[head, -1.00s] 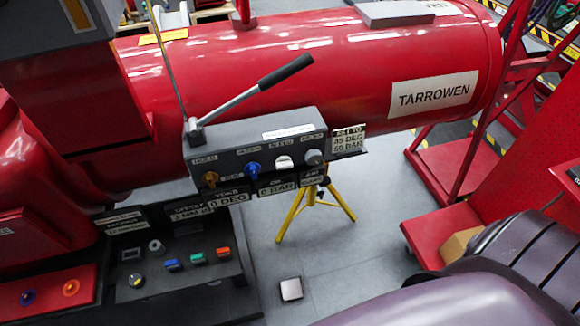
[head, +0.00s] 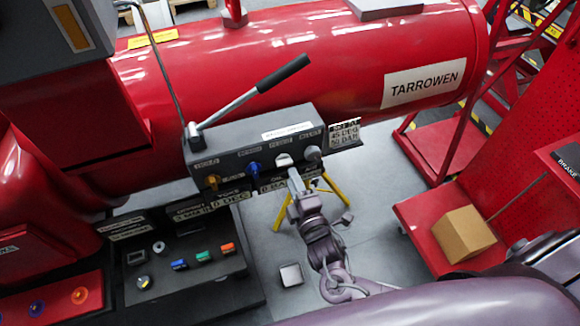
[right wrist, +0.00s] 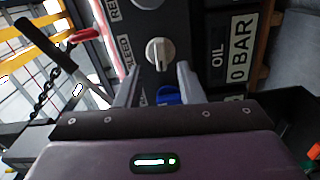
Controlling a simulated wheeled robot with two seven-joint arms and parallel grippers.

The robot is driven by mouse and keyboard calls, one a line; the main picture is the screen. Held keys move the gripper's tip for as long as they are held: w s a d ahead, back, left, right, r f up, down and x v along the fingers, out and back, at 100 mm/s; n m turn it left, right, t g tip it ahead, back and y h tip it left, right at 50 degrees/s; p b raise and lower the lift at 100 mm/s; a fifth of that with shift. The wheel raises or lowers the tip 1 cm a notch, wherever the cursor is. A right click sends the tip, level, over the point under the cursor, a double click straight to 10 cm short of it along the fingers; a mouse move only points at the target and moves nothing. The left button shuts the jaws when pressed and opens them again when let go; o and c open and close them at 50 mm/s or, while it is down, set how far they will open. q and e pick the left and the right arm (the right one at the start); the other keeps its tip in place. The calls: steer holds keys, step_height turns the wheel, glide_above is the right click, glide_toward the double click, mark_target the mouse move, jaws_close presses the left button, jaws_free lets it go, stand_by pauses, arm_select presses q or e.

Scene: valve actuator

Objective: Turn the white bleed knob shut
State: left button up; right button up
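The white bleed knob (head: 284,159) is on the front of the grey control box, between a blue knob (head: 254,168) and a grey knob (head: 312,153). My right gripper (head: 292,178) is just in front of and below it in the head view. In the right wrist view, the white knob (right wrist: 159,50) has a raised bar and sits beside a "BLEED" label. The right fingers (right wrist: 158,78) are spread and empty, with the knob ahead between their tips. They look apart from it. The blue knob (right wrist: 167,95) shows between the fingers. My left gripper is not in view.
The grey box (head: 255,135) carries a lever with a black grip (head: 283,72) and a brass knob (head: 211,182). Behind is a red cylinder (head: 300,55). A dark button panel (head: 150,262) is at lower left. A yellow tripod (head: 330,190) stands under the box.

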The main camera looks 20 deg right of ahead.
mark_target(286, 166)
steer(key=w, duration=0.4)
steer(key=shift+w+a+p, duration=0.1)
steer(key=shift+w+p, duration=0.1)
steer(key=shift+p, duration=0.15)
jaws_close()
